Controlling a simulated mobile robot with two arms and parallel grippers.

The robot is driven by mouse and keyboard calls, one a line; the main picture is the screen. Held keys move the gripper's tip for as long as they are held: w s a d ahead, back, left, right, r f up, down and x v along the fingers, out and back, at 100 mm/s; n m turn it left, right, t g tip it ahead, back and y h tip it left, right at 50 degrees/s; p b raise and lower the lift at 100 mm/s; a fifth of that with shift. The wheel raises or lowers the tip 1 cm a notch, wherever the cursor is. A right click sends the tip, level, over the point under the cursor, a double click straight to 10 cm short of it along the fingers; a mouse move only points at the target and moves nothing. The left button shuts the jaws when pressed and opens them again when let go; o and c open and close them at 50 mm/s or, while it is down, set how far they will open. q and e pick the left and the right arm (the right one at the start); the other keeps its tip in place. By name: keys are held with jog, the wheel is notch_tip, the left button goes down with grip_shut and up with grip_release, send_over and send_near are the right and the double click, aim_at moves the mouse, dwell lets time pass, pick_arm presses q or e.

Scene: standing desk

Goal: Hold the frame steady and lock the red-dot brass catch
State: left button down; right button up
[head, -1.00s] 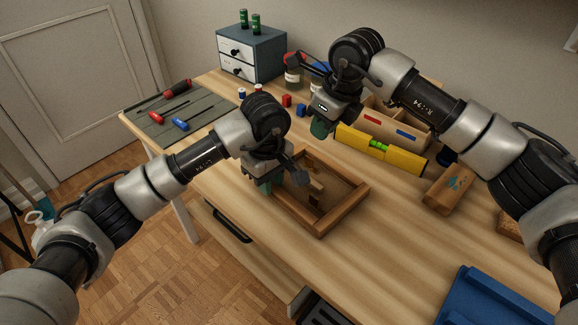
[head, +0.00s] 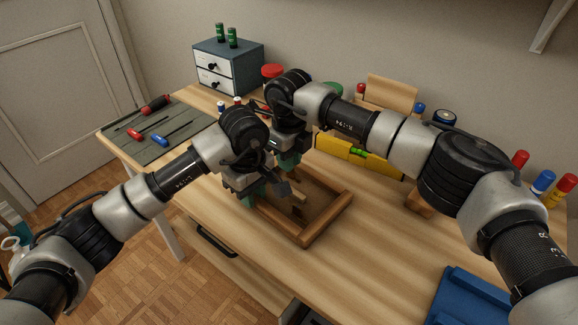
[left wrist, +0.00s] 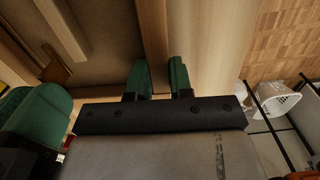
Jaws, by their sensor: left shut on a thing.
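The wooden frame (head: 328,221) lies flat on the desk, back facing up, with a wooden strut (head: 299,200) inside it. My left gripper (head: 246,199) is shut on the frame's left rail; in the left wrist view its green fingertips (left wrist: 161,78) sit either side of the rail (left wrist: 153,28). My right gripper (head: 289,161) is at the frame's far side, close beside the left one; its opening is not clear. Its green finger pads show in the left wrist view (left wrist: 35,115). A small brownish piece (left wrist: 56,68), possibly a catch, lies near them. No red dot is discernible.
A yellow level (head: 357,152) stands just behind the frame. Screwdrivers lie on a grey mat (head: 130,143) at left, near a drawer box (head: 228,68). A blue tray (head: 468,299) sits front right.

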jog(key=shift+f, duration=1.25)
grip_shut()
jog(key=shift+s+n, duration=0.1)
jog(key=shift+n, duration=1.5)
grip_release()
notch_tip(320, 180, up, 12)
